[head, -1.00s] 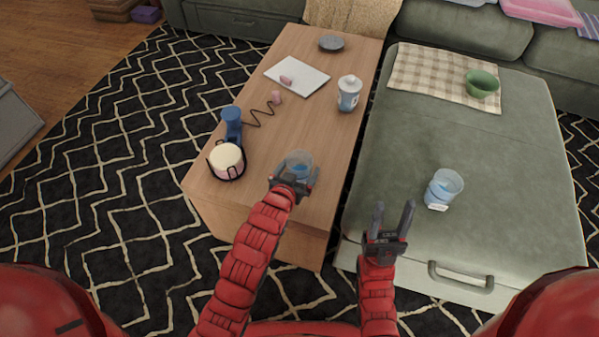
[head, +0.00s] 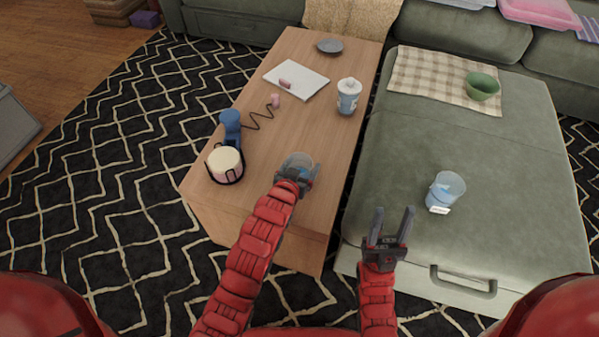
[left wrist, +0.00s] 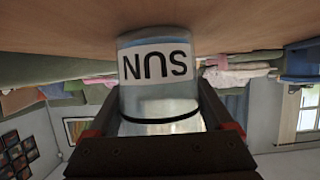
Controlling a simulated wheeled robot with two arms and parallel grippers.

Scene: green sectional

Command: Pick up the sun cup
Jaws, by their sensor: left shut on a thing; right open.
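The sun cup (head: 297,160) is a clear bluish cup near the front of the wooden table. In the left wrist view the cup (left wrist: 157,72) fills the middle, its white label reading SUN upside down. My left gripper (head: 297,174) is shut on the cup, with one finger on each side of it in the left wrist view (left wrist: 160,120). My right gripper (head: 391,226) is open and empty, in front of the green sectional.
A similar blue cup with a label (head: 445,191) stands on the green seat (head: 400,160).

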